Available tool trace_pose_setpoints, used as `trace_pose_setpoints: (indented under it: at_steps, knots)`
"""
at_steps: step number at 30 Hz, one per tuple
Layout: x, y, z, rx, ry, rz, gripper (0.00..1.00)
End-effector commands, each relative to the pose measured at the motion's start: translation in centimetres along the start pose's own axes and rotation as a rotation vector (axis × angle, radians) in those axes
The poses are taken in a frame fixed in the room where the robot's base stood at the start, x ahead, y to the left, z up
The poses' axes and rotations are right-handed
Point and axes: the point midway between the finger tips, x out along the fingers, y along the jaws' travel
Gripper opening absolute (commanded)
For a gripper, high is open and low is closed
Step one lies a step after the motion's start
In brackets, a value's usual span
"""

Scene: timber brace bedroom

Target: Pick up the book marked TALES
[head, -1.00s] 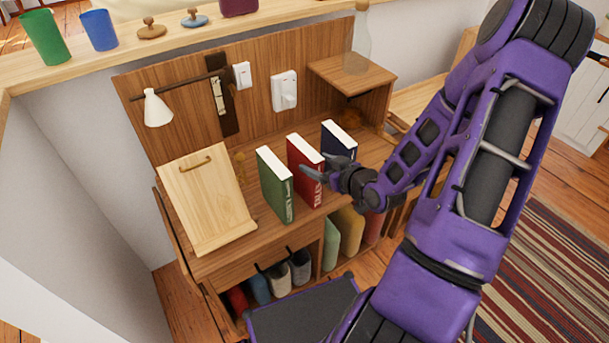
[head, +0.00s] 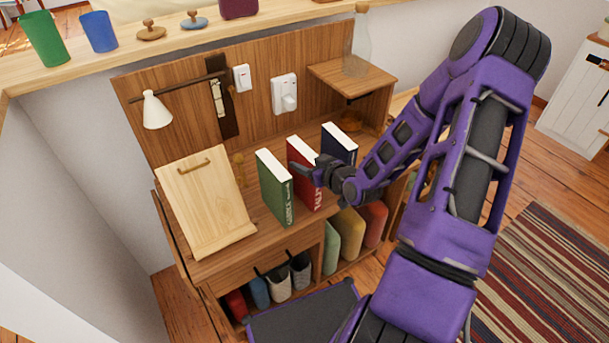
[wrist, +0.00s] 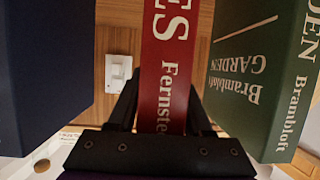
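The red book (head: 304,152) with TALES lettering stands upright on the desk between a green book and a dark blue one. In the wrist view its red spine (wrist: 165,65) shows the letters "ES" and "Fernste...". My gripper (head: 314,170) is at the spine side of the red book. In the wrist view the two dark fingers of my gripper (wrist: 162,112) lie on either side of the spine, spread apart. Firm contact with the covers is not visible. The gripper hides part of the red book in the head view.
The green book (head: 275,187) stands close on the left, the dark blue book (head: 340,138) on the right. A wooden slanted stand (head: 205,205) is further left. Several books and shoes fill the space below.

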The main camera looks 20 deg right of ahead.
Motion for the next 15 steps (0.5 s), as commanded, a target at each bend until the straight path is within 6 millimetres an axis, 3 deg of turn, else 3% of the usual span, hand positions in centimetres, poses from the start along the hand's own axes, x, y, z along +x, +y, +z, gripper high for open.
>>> trace_pose_setpoints:
  at_steps: [1,8,15]
  knots:
    - [-0.01,0.00,0.00,0.000,0.000,0.000,0.39]
    - [-0.03,0.01,0.01,0.000,0.000,0.000,0.00]
    - [-0.03,0.01,0.01,0.000,0.000,0.000,0.00]
